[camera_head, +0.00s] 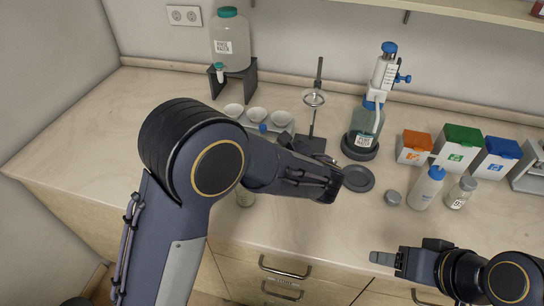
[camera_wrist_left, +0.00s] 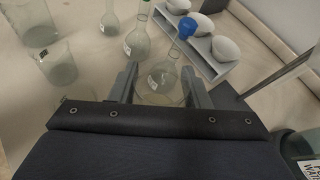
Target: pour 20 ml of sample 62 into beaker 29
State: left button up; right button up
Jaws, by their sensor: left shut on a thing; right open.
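The blue stopper (camera_head: 262,128) shows behind my left arm in the head view. A beaker (camera_wrist_left: 58,66) with grey liquid and another glass vessel (camera_wrist_left: 38,25) stand at the upper left of the wrist view; I cannot read the number 29 on either. My right gripper (camera_head: 385,258) is open and empty in front of the counter. My arm hides the left gripper's fingertips in the head view.
More flasks (camera_wrist_left: 136,42) stand close by the held one. White bowls (camera_head: 256,115) sit on a rack behind. A ring stand (camera_head: 316,110), dispenser bottle (camera_head: 365,125), dark disc (camera_head: 358,179), coloured boxes (camera_head: 457,147), and bottles (camera_head: 427,188) crowd the right. The counter's far left is clear.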

pick_arm(q)
jog(key=shift+s+a+f+n+t+h+b, duration=0.15)
jog(key=shift+a+n+t+h+b, duration=0.3)
jog(key=shift+b, duration=0.95)
jog(key=shift+s+f+n+g+h+b, duration=0.15)
jog(key=shift+n+b, duration=0.45)
jog(key=shift+b, duration=0.75)
jog(key=shift+s+a+f+n+t+h+b, duration=0.15)
jog(key=shift+a+n+t+h+b, duration=0.3)
jog(key=shift+b, duration=0.95)
jog(key=shift+s+a+f+n+t+h+b, duration=0.1)
jog(key=shift+s+a+n+t+h+b, duration=0.5)
jog(key=shift+b, duration=2.25)
jog(key=shift+s+a+f+n+t+h+b, duration=0.2)
jog(key=shift+n+b, duration=0.95)
jog(key=shift+b, duration=1.75)
jog(key=shift+s+a+r+n+t+h+b, duration=0.15)
jog(key=shift+a+n+t+h+b, duration=0.5)
jog(key=shift+b, duration=2.2)
jog(key=shift+d+y, duration=0.2)
jog(key=shift+y, duration=0.1)
jog(key=shift+f, duration=0.1)
jog(key=n+b, duration=0.1)
jog(key=b, duration=0.3)
jog(key=shift+r+n, duration=0.2)
jog(key=shift+n, duration=0.1)
jog(key=shift+a+r+b, duration=0.1)
jog(key=shift+b, duration=0.7)
